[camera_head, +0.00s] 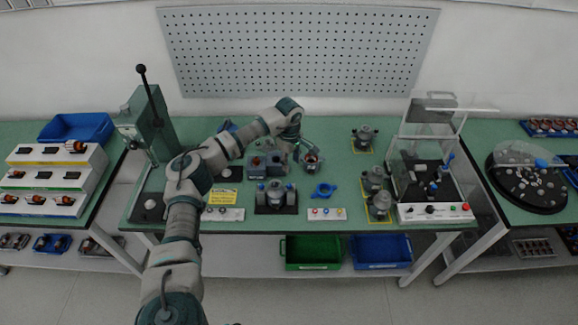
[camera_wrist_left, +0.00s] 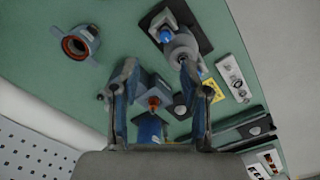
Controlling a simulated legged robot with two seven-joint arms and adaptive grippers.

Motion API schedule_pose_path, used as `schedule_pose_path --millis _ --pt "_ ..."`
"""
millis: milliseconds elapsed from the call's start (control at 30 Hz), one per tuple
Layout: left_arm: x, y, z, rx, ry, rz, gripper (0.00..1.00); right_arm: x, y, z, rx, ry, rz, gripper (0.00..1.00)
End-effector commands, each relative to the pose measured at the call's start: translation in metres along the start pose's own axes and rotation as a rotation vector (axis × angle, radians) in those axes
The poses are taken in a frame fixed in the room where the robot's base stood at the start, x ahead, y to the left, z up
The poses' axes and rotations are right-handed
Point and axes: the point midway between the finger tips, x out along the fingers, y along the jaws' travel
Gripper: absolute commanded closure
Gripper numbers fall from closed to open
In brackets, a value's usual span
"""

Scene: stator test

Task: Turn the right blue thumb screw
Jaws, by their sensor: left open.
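A test fixture on a black base (camera_head: 276,208) stands mid-table in the head view, with a grey round body between two upright blue screws. The right blue thumb screw (camera_head: 290,187) is its right-hand one. In the left wrist view a blue knob (camera_wrist_left: 166,36), probably that screw, shows on the fixture just beyond my fingertips. The other screw is not clear there. My left gripper (camera_head: 298,156) is open, behind and above the fixture in the head view; its two fingers (camera_wrist_left: 157,66) stand apart with nothing held. My right gripper is not in view.
A grey motor housing with a copper ring (camera_wrist_left: 80,44) stands near my left gripper. Button panels (camera_head: 326,214) line the front edge. A clear-shielded station (camera_head: 425,150) stands right.

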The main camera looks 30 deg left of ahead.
Motion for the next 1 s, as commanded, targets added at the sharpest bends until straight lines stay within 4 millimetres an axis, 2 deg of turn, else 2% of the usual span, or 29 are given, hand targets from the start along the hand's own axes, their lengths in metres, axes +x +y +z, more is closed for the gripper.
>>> schedule_pose_path --millis 67,167,200,267,300,367,400,467,500,567,600,667,700,767,800,833,900,967,1000 --pt "-0.003 0.013 0.018 -0.017 -0.086 0.061 0.54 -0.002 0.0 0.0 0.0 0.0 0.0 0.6" --pt "-0.021 0.045 0.063 -0.09 -0.313 0.209 0.54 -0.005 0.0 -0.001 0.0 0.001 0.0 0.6" --pt "-0.036 0.062 0.084 -0.141 -0.438 0.281 0.54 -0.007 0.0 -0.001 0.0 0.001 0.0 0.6" --pt "-0.067 0.088 0.113 -0.246 -0.645 0.389 0.54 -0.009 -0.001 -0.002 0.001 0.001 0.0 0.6" --pt "-0.093 0.105 0.127 -0.332 -0.789 0.454 0.54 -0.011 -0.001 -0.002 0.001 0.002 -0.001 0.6" --pt "-0.134 0.129 0.138 -0.479 -1.003 0.537 0.54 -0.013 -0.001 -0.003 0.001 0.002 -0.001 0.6" --pt "-0.162 0.143 0.138 -0.59 -1.143 0.582 0.54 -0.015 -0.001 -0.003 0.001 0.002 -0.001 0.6" --pt "-0.201 0.163 0.128 -0.775 -1.346 0.635 0.54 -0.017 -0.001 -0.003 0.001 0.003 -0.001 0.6" --pt "-0.224 0.174 0.115 -0.911 -1.476 0.66 0.54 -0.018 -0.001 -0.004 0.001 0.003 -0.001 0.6" --pt "-0.25 0.189 0.087 -1.133 -1.656 0.682 0.54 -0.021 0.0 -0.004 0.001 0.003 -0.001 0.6" --pt "-0.262 0.196 0.065 -1.293 -1.766 0.685 0.54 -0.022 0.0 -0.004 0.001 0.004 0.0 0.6" --pt "-0.268 0.203 0.029 -1.553 -1.908 0.673 0.54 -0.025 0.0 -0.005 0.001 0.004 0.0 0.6" --pt "-0.265 0.206 0.005 -1.739 -1.984 0.656 0.54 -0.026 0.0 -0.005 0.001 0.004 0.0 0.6" --pt "-0.251 0.205 -0.029 -2.036 -2.067 0.614 0.54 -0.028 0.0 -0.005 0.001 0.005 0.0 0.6" --pt "-0.236 0.201 -0.048 -2.245 -2.094 0.577 0.54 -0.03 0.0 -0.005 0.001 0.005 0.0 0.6" --pt "-0.222 0.196 -0.059 2.263 1.971 -0.511 0.54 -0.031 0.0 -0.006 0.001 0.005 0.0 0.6" --pt "-0.183 0.179 -0.078 2.238 1.626 -0.363 0.54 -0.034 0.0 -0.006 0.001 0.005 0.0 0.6" --pt "-0.147 0.157 -0.083 2.212 1.328 -0.259 0.54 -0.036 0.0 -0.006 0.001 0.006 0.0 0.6" --pt "-0.125 0.14 -0.08 2.192 1.136 -0.201 0.54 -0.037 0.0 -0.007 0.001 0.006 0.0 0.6"
